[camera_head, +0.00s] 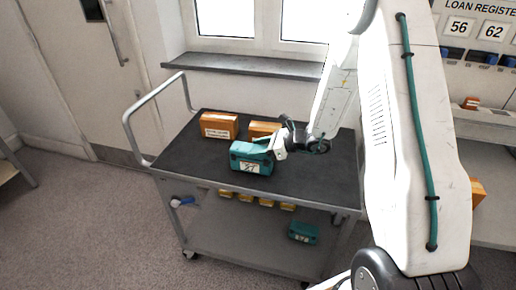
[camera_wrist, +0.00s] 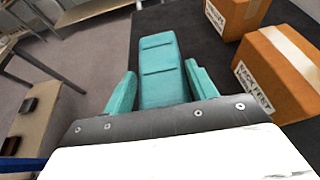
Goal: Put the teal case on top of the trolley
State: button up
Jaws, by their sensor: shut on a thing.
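The teal case (camera_head: 250,158), with a white label on its front, is at the trolley's dark top (camera_head: 320,180), left of its middle. My gripper (camera_head: 271,147) reaches it from the right and is shut on it. In the wrist view the teal case (camera_wrist: 161,70) sits between the two teal fingers, over or on the dark trolley top (camera_wrist: 205,45). I cannot tell whether its underside touches the surface. Part of the case is hidden by my gripper.
Two orange boxes (camera_head: 219,125) (camera_head: 262,130) stand behind the case on the trolley top. The lower shelf holds another teal case (camera_head: 302,233) and several yellow items (camera_head: 265,202). A push handle (camera_head: 128,130) rises at the left. The front right of the top is clear.

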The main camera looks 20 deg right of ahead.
jog(key=shift+f, duration=0.1)
jog(key=o, duration=1.7)
